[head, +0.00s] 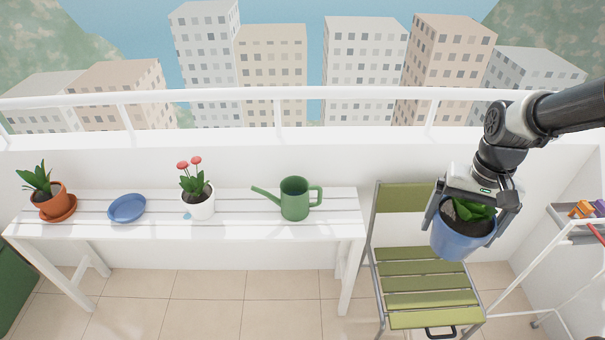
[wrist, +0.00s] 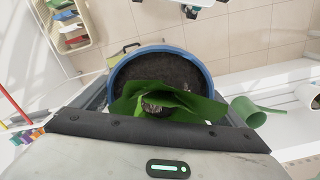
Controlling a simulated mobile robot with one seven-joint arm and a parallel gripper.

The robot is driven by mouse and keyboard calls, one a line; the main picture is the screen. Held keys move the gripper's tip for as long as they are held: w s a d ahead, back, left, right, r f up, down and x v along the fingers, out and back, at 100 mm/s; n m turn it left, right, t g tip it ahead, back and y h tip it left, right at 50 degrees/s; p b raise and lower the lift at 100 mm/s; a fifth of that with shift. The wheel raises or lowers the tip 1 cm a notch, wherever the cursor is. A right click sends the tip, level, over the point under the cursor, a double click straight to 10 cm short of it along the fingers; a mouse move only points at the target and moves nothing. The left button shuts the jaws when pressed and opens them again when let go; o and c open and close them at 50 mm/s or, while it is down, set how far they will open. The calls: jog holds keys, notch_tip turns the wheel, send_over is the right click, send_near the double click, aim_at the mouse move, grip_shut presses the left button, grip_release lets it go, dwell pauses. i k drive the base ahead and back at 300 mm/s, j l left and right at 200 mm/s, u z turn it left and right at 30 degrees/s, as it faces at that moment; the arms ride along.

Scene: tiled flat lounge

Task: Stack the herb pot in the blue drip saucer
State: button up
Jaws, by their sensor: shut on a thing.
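The herb pot (head: 462,238) is a blue pot with dark soil and green leaves. My gripper (head: 470,205) is shut on it and holds it in the air above the green slatted chair, at the right of the head view. In the wrist view the pot's blue rim and soil (wrist: 160,72) lie between the fingers, with leaves toward the palm. The blue drip saucer (head: 127,208) lies empty on the white bench, left of centre in the head view, far from my gripper. I cannot make out the saucer in the wrist view.
The white slatted bench (head: 245,226) also holds a terracotta pot on a saucer (head: 55,206), a white flower pot (head: 200,205) and a green watering can (head: 295,200). The green chair (head: 425,283) stands below the held pot. A white cart (head: 575,228) is at the right.

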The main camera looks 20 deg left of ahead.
aim_at(129, 210)
jog(key=k+u, duration=0.15)
jog(key=u, duration=0.2)
jog(key=k+u, duration=0.15)
jog(key=u, duration=0.15)
jog(key=j+u, duration=0.3)
jog(key=i+j+u, duration=0.15)
jog(key=u, duration=0.2)
jog(key=i+j, duration=0.25)
jog(key=j, duration=0.15)
jog(key=i+j, duration=0.25)
jog(key=j, duration=0.2)
jog(key=i+j, duration=0.25)
jog(key=j, duration=0.15)
jog(key=i+j, duration=0.2)
jog(key=j, duration=0.2)
jog(key=i+j, duration=0.25)
jog(key=j, duration=0.2)
jog(key=i+j, duration=0.25)
jog(key=j, duration=0.15)
jog(key=i+j, duration=0.25)
jog(key=j, duration=0.15)
